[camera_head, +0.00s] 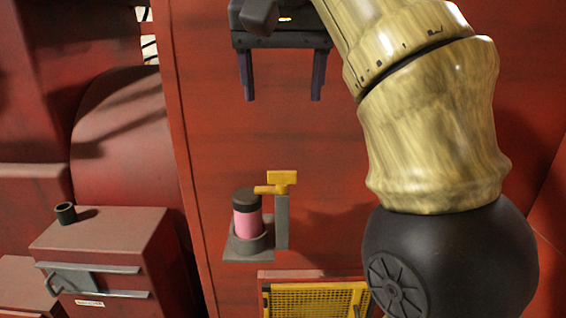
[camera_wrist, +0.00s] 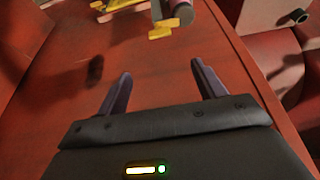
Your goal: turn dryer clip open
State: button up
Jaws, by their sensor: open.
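The dryer clip (camera_head: 282,179) is a yellow piece on top of a grey post (camera_head: 282,222). Its yellow arm reaches left to the dark cap of a pink canister, the dryer (camera_head: 248,222), which stands upright in a grey holder. The clip also shows near the top of the wrist view (camera_wrist: 162,29), beside the dryer's dark cap (camera_wrist: 183,13). My gripper (camera_head: 283,98) is open and empty, above the clip in the head view and apart from it. In the wrist view its two fingers (camera_wrist: 161,68) point toward the clip, with a gap between.
A yellow mesh panel (camera_head: 315,300) in a red frame lies below the dryer. At left stands a red box (camera_head: 105,245) with a small dark cup (camera_head: 65,213) on top and a grey latch on its front. The red wall around my gripper is bare.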

jog(key=shift+s, duration=0.15)
jog(key=b, duration=0.5)
send_near(282, 172)
jog(key=x, duration=0.9)
jog(key=c, duration=1)
